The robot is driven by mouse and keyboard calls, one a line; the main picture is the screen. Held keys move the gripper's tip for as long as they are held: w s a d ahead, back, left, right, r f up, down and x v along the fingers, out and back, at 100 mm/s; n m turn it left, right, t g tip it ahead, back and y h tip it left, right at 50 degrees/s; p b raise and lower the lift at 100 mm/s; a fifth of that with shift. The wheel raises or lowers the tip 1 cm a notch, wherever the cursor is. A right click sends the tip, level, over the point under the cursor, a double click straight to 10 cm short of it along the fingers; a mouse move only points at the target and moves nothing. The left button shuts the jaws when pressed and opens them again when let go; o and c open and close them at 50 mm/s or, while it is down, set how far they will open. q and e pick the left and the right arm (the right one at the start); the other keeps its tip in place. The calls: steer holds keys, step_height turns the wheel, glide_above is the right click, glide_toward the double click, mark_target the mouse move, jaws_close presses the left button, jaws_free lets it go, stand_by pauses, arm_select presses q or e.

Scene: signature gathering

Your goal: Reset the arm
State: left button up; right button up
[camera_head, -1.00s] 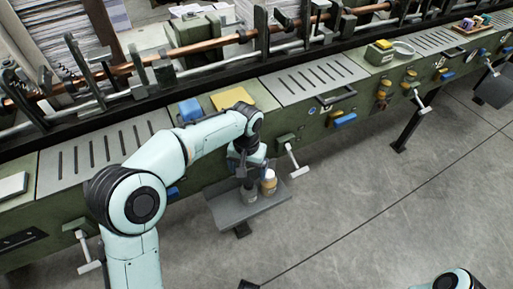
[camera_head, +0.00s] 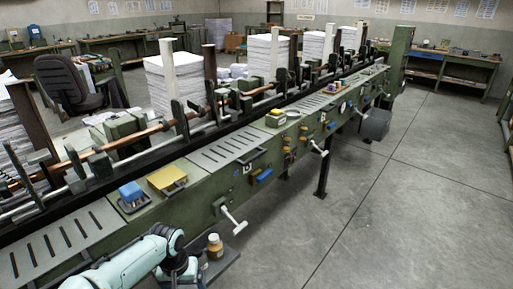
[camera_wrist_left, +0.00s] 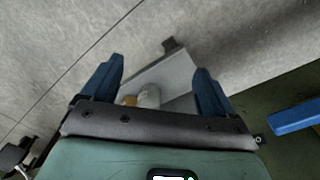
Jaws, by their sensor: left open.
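My left arm comes in at the bottom left of the head view, and its gripper there is mostly cut off by the lower edge. In the left wrist view my left gripper (camera_wrist_left: 159,66) shows two blue fingers wide apart with nothing held between them. Beyond the fingers, a grey shelf (camera_wrist_left: 177,72) carries a pale container (camera_wrist_left: 149,96) and a brownish bottle (camera_wrist_left: 129,100), both partly hidden by the gripper body. In the head view the bottle (camera_head: 215,247) with an amber body stands on the shelf (camera_head: 226,262) beside my arm. My right gripper is not in view.
The long green machine (camera_head: 205,205) runs from lower left to upper right. A yellow pad (camera_head: 167,178) and a blue block (camera_head: 131,192) sit on its top. A white-handled crank (camera_head: 233,222) sticks out near the shelf. The floor at right is clear.

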arm_select(q)
step_height(320, 180, down, 12)
steer(key=s+d+f+h, duration=0.1)
steer(key=s+d+h, duration=0.1)
steer(key=d, duration=0.1)
steer(key=s+d+f+n+h, duration=0.2)
steer(key=s+d+f, duration=0.1)
steer(key=s+f, duration=1.2)
steer(key=s+f+n, duration=0.1)
steer(key=s+f, duration=0.4)
steer(key=s, duration=0.4)
step_height(320, 180, up, 15)
steer(key=s+g+p, duration=0.1)
steer(key=p, duration=1.3)
steer(key=shift+s+d+f+y+p, duration=0.2)
steer(key=shift+s+d+y+p, duration=0.05)
steer(key=shift+d+y+p, duration=0.15)
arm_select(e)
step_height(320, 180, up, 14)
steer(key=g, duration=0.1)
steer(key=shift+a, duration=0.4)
